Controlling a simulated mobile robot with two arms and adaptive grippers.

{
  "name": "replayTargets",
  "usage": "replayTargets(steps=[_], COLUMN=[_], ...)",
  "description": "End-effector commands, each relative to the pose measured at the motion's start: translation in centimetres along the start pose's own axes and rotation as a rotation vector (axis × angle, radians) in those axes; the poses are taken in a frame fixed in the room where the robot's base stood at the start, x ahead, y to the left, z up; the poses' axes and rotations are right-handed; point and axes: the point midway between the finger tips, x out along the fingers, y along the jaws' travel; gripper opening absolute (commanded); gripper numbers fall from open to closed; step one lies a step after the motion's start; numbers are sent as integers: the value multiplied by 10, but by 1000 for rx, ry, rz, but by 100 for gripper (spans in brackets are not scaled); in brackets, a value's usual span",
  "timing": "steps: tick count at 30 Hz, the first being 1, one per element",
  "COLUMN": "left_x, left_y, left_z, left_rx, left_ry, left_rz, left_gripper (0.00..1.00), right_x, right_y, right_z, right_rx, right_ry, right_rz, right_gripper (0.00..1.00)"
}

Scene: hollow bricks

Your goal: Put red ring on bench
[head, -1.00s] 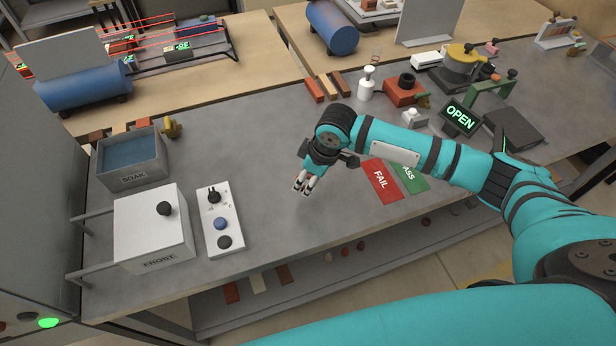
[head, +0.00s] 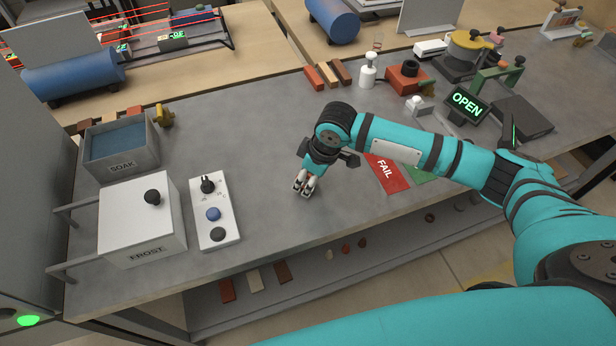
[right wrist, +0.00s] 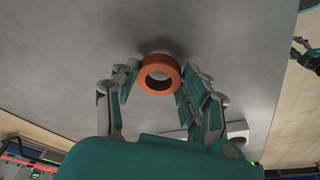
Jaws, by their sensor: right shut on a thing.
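The red ring (right wrist: 160,60) is orange-red and thick-walled. In the right wrist view it sits between the fingertips of my right gripper (right wrist: 156,82), which is shut on it. A soft shadow lies on the grey bench (right wrist: 85,55) beside the ring; I cannot tell whether the ring touches the top. In the head view my right gripper (head: 304,188) points down over the bare middle of the bench (head: 265,140), and the ring is not distinguishable there. A small teal and dark gripper, apparently my left (right wrist: 304,54), shows at the right wrist view's edge; its opening is unclear.
The white FROST box (head: 140,222), the SOAK bin (head: 122,160) and a white knob panel (head: 215,220) stand left. A red FAIL card (head: 388,172) lies right of my gripper. Bottles, blocks and an OPEN sign (head: 467,103) stand farther back. The bench between is clear.

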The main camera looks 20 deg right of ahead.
Motion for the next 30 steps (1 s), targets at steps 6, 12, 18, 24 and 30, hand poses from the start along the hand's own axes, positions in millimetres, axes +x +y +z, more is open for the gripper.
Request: replayTargets(steps=[6, 12, 18, 24, 30], left_x=[1, 2, 3, 4, 5], left_y=[0, 0, -1, -1, -1], left_z=[0, 0, -1, -2, -2], left_rx=[0, 0, -1, -1, -2], left_ry=[0, 1, 2, 3, 4], left_rz=[0, -1, -1, -1, -1], left_gripper=[42, 42, 42, 42, 42], right_x=[4, 8, 12, 16, 22], right_y=[0, 0, 0, 0, -1], right_z=[1, 2, 3, 5, 7], right_rx=[1, 1, 1, 1, 1], right_ry=[0, -1, 0, -1, -4], right_rz=[-1, -1, -1, -1, -2], right_gripper=[14, 14, 14, 15, 15])
